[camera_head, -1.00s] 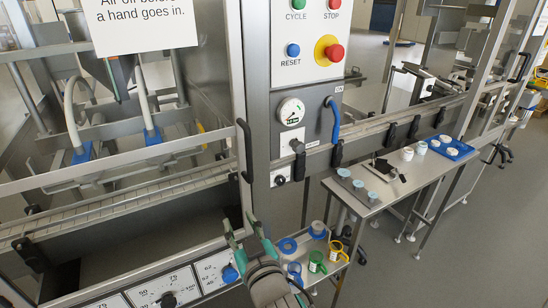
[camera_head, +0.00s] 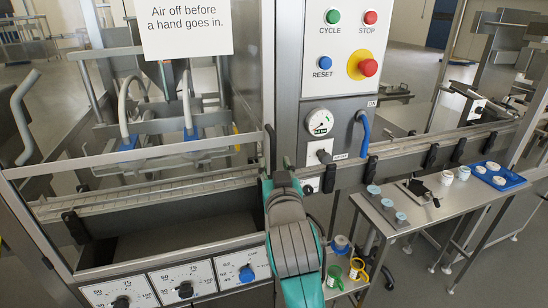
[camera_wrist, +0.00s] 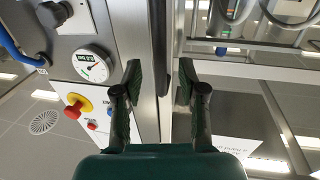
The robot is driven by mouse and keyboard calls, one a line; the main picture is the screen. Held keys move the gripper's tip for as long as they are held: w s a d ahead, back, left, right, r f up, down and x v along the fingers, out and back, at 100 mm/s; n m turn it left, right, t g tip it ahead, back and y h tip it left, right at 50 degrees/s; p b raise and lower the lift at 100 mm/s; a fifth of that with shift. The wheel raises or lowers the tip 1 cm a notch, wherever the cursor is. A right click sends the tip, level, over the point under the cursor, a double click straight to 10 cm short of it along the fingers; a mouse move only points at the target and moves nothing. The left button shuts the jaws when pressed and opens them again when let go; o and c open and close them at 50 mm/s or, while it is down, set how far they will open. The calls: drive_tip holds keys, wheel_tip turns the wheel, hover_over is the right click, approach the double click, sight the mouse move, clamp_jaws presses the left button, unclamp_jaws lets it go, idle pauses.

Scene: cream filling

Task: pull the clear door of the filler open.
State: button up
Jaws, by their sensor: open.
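The clear door (camera_head: 130,153) of the filler is a see-through pane with a metal rim, behind a printed sign. It looks shut against the steel post. Its upright black handle (camera_head: 269,146) is at the right edge, partly hidden by my gripper. My gripper (camera_head: 280,172) is at the lower end of the handle, seen from behind. In the wrist view, which is turned over, my gripper (camera_wrist: 158,75) has its two dark fingers apart. The dark bar of the handle (camera_wrist: 158,35) runs beyond and between them. I cannot tell whether a finger touches it.
The control panel (camera_head: 335,45) and gauge (camera_head: 320,122) are right of the door. A blue-handled valve (camera_head: 363,132) sticks out there. Dials (camera_head: 185,289) line the front below. A side table (camera_head: 430,207) holds cups and a blue tray (camera_head: 510,180).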

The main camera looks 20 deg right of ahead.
sight(273, 159)
drive_tip(key=shift+w+d, duration=0.25)
drive_tip(key=shift+w, duration=0.85)
drive_tip(key=shift+w+d, duration=0.2)
drive_tip(key=shift+w, duration=0.9)
clamp_jaws()
